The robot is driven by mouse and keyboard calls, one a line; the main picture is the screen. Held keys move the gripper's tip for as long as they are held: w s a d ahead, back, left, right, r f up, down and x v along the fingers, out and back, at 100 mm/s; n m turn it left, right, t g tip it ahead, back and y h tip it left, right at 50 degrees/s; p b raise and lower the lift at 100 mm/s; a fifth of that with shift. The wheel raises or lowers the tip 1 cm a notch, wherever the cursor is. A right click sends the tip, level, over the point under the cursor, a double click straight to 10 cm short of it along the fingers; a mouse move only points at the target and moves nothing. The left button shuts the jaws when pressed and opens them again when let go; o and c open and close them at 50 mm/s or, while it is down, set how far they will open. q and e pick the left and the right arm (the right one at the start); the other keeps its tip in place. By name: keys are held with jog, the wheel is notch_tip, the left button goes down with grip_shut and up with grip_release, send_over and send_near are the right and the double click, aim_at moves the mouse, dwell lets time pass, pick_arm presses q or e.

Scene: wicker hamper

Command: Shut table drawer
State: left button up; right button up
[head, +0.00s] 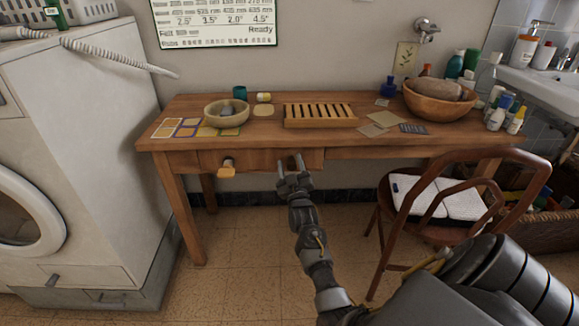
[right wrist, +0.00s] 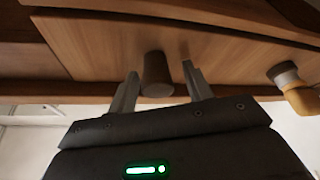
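The wooden table (head: 330,140) has a drawer front (head: 258,160) under its top, on the left half. How far the drawer stands out is hard to tell. My right gripper (head: 291,165) is at the right part of this front. In the right wrist view the gripper (right wrist: 160,88) is open, with one finger on each side of a round brown knob (right wrist: 157,75). Gaps show between the knob and both fingers. A second, orange-and-grey fitting (head: 227,168) sits further left on the front; it also shows in the right wrist view (right wrist: 298,92). My left gripper is not in view.
A wooden chair (head: 530,180) with an open book (head: 440,197) stands at the right, near my right arm. A white washing machine (head: 75,130) stands at the left. A bowl (head: 226,112), a slatted rack (head: 320,115) and a large bowl (head: 440,102) are on the table.

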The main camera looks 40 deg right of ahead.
jog(key=shift+s+a+f, duration=0.1)
jog(key=shift+s, duration=0.15)
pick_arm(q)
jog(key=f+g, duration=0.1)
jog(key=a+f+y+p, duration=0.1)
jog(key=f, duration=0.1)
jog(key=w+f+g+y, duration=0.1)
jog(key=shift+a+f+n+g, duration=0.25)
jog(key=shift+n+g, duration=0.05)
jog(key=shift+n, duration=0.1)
pick_arm(e)
jog(key=v, duration=1)
jog(key=shift+s, duration=0.1)
